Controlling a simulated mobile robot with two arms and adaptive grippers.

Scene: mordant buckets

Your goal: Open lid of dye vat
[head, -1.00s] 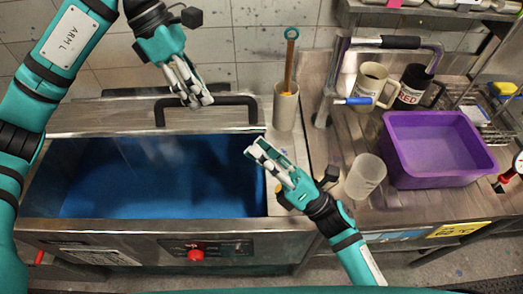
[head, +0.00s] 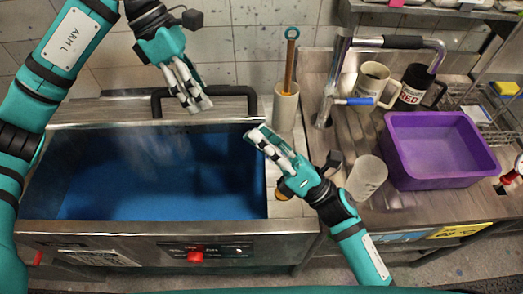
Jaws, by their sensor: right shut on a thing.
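The dye vat (head: 70,226) is a steel tank on the left of the head view, with blue dye (head: 150,190) inside. Its steel lid (head: 110,112) is tilted up at the back, leaving the tank mouth open. The lid's black handle (head: 160,93) shows behind its raised edge. My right gripper (head: 254,136) is shut at the lid's right end, apparently on its edge; the contact is partly hidden by the fingers. My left gripper (head: 198,105) hangs over the lid in front of the handle, holding nothing visible. Its finger gap is unclear from this angle.
A beige holder (head: 286,110) with a wooden-handled tool stands right of the lid. A frosted cup (head: 367,178), two mugs (head: 371,80) (head: 412,82) and a purple tub (head: 440,177) stand on the right counter. The tiled wall is close behind the lid.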

